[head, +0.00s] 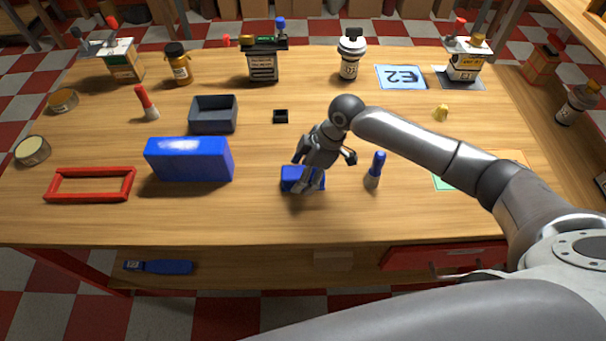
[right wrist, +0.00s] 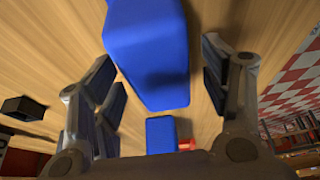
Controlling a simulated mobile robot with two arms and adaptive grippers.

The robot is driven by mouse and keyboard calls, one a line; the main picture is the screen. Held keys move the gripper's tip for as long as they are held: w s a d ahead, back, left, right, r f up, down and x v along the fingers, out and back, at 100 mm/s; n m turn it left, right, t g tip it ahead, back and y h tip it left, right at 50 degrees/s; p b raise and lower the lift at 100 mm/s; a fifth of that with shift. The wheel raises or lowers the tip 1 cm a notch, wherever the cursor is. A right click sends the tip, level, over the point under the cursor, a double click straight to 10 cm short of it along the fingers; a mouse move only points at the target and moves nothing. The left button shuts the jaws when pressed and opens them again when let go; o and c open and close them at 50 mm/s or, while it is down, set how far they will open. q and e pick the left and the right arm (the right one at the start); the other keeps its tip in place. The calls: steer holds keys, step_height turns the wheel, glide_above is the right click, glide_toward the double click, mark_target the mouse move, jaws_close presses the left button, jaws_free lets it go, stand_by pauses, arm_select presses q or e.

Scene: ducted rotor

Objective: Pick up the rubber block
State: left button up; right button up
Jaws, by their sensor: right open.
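A small blue block (head: 291,173) lies on the wooden table near the front middle, partly hidden by my right gripper. My right gripper (head: 309,178) is over this block, with its fingers open and pointing down. In the right wrist view the block (right wrist: 148,50) shows large between the two open fingers, with bare table visible on both sides of it. I cannot tell whether a finger touches it. A larger blue box (head: 189,159) stands to the left; it looks small in the right wrist view (right wrist: 160,134). My left gripper is not in view.
A blue-capped marker (head: 375,169) stands just right of the gripper. A grey tray (head: 213,128), red frame (head: 91,199) and red-topped marker (head: 146,103) are left. Bottles and boxes line the back. The table's front strip is clear.

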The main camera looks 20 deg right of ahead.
steer(key=shift+f, duration=0.3)
stand_by(0.6)
steer(key=c, duration=1.2)
